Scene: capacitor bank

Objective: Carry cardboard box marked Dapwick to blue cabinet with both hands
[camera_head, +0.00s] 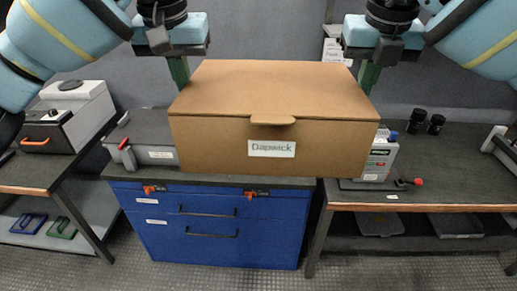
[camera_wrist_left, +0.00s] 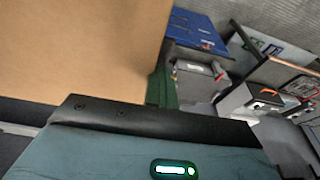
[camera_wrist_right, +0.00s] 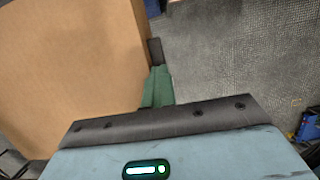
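The brown cardboard box (camera_head: 200,145) marked Dapwick is closed and level, its label facing me. It shows in the left wrist view (camera_wrist_left: 80,45) and right wrist view (camera_wrist_right: 70,65). My left gripper (camera_head: 180,72) is at its left side and my right gripper (camera_head: 368,76) at its right side. Both have green fingers pointing down, together and shut, with the box between the hands. The lower fingertips are hidden in the head view. The blue cabinet (camera_head: 215,250) stands behind and below the box, which hides much of its top. I cannot tell whether they touch.
A grey device with a red handle (camera_head: 150,153) occupies the cabinet top's left part. A left bench holds a white-and-black machine (camera_head: 75,110). Floor shows in front.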

